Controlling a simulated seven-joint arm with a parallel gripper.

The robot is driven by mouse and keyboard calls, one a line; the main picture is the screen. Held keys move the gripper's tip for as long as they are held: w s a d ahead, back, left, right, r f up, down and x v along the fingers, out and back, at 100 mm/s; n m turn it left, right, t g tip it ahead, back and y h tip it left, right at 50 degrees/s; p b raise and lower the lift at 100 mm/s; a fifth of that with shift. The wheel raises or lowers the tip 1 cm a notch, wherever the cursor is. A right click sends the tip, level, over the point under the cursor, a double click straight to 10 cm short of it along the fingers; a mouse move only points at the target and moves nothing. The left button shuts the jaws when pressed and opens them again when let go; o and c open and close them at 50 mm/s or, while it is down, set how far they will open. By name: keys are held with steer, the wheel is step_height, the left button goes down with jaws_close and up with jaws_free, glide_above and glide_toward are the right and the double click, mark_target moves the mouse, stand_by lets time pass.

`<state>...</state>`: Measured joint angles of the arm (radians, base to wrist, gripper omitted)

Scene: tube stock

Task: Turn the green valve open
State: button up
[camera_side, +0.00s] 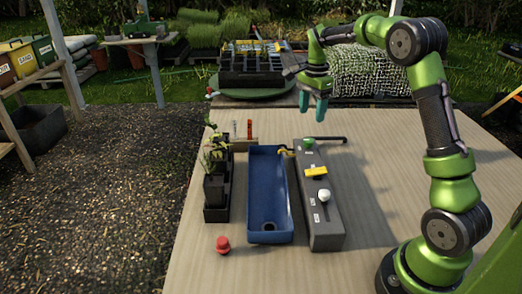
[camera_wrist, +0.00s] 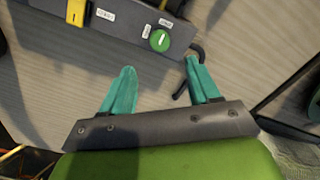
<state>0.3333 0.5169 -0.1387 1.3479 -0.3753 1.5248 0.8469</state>
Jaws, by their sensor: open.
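The green valve (camera_wrist: 159,40) is a round knob with a pale bar across it. It is set in the top of a long grey box, between two small white labels. In the side view the green valve (camera_side: 308,142) is at the far end of the grey box (camera_side: 322,232). My gripper (camera_side: 313,110) is above the table near that far end, apart from the valve. In the wrist view my gripper's teal fingers (camera_wrist: 159,85) are spread with nothing between them, and the valve lies ahead of them.
A yellow handle (camera_side: 316,171) and a white knob (camera_side: 323,195) are on the same box. A dark bent pipe (camera_side: 330,139) leaves its far end. A blue trough (camera_side: 268,190), potted plants (camera_side: 216,190) and a red knob (camera_side: 223,243) are to the left. The table's right side is clear.

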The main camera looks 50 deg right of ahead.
mark_target(309, 140)
step_height(309, 140, down, 10)
steer(key=shift+r, duration=0.15)
steer(key=shift+c, duration=0.2)
steer(key=c, duration=1)
